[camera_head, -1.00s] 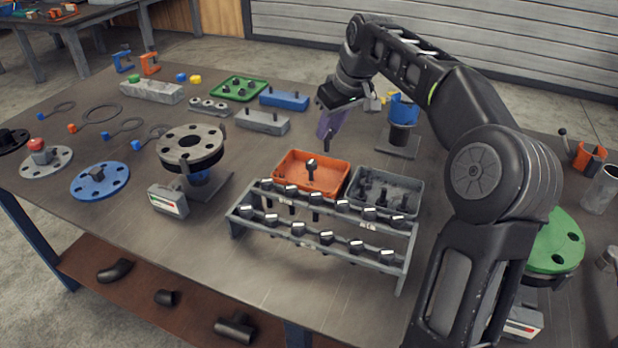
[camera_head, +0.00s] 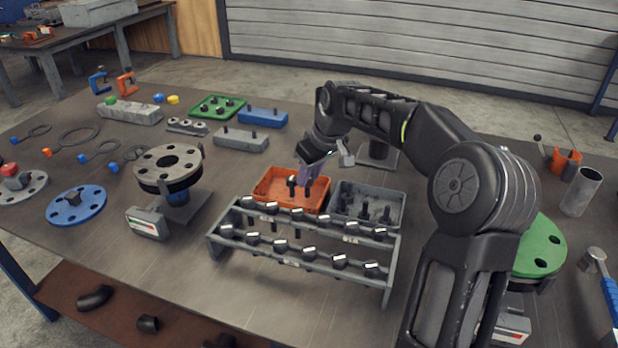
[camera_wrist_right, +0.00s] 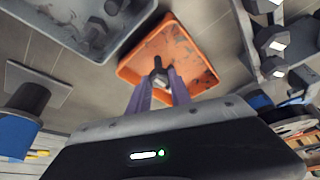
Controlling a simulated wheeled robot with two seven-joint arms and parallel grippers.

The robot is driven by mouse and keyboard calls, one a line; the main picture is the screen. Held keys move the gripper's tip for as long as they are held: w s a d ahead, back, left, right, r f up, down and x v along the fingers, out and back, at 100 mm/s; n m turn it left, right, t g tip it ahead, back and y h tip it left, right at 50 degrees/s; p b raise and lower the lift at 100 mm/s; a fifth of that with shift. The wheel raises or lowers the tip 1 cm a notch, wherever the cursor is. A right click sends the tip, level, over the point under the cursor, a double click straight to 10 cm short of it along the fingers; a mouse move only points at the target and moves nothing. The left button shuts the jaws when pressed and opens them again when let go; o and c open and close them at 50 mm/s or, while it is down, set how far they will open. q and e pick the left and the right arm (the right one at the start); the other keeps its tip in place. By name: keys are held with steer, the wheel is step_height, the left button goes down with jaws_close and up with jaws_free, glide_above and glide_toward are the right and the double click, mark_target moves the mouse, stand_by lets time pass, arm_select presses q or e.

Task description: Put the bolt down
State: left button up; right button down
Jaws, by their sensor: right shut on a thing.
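My right gripper (camera_head: 310,176) points down over the right part of the orange tray (camera_head: 262,193), its purple fingers shut on a dark bolt (camera_head: 307,189). The bolt hangs below the fingertips at the tray; I cannot tell whether it touches the floor. Another bolt (camera_head: 292,182) stands upright in the tray, just left of the fingers. In the right wrist view, the purple fingers reach over the orange tray (camera_wrist_right: 203,66). A bolt head (camera_wrist_right: 158,74) shows between them; I cannot tell which bolt it is. My left gripper is out of view.
A grey tray (camera_head: 400,206) with several dark bolts stands right of the orange one. A two-tier rack (camera_head: 214,243) of bolts stands in front of both. A flange on a stand (camera_head: 168,165) is to the left, and a grey block (camera_head: 240,139) lies behind.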

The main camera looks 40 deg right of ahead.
steer(key=shift+f, duration=0.4)
steer(key=shift+f, duration=0.1)
steer(key=c, duration=1.2)
jaws_free()
steer(key=shift+o, duration=0.2)
steer(key=shift+r, duration=0.2)
steer(key=v, duration=1.1)
steer(key=shift+s+r, duration=0.25)
steer(key=shift+r, duration=0.1)
